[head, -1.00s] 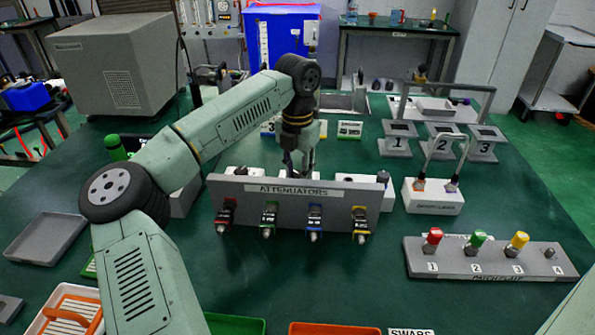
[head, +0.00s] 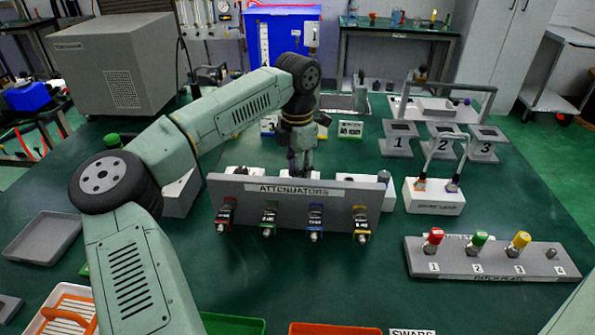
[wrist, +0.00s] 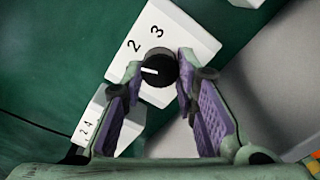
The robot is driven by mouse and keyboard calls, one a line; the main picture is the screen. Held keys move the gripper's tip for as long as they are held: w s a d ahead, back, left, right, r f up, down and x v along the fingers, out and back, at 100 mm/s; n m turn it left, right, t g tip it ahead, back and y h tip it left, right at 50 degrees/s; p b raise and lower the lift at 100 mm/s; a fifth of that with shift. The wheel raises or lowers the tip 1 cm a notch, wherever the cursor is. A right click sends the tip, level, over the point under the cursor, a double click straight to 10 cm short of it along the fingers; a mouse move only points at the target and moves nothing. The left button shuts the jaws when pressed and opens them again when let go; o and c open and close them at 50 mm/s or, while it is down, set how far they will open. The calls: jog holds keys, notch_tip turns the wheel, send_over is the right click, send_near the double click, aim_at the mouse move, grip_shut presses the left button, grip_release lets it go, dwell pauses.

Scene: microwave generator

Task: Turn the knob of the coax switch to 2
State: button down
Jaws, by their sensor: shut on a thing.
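The coax switch is a white box (wrist: 182,32) with the printed numbers 2 and 3 showing in the wrist view. Its round black knob (wrist: 158,64) has a white pointer line that points left in the picture, below the 2. Any mark on the side nearer my left finger is hidden. My gripper (wrist: 160,66) has its purple-padded fingers on either side of the knob, closed on it at the tips.
The grey attenuators panel (head: 330,208) stands just in front of my gripper. A second white numbered box (wrist: 133,130) lies near the left finger in the wrist view.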

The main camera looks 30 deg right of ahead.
jog(key=shift+w+m, duration=0.1)
jog(key=shift+m, duration=1.8)
jog(key=c, duration=1.3)
grip_release()
notch_tip(320, 180, up, 12)
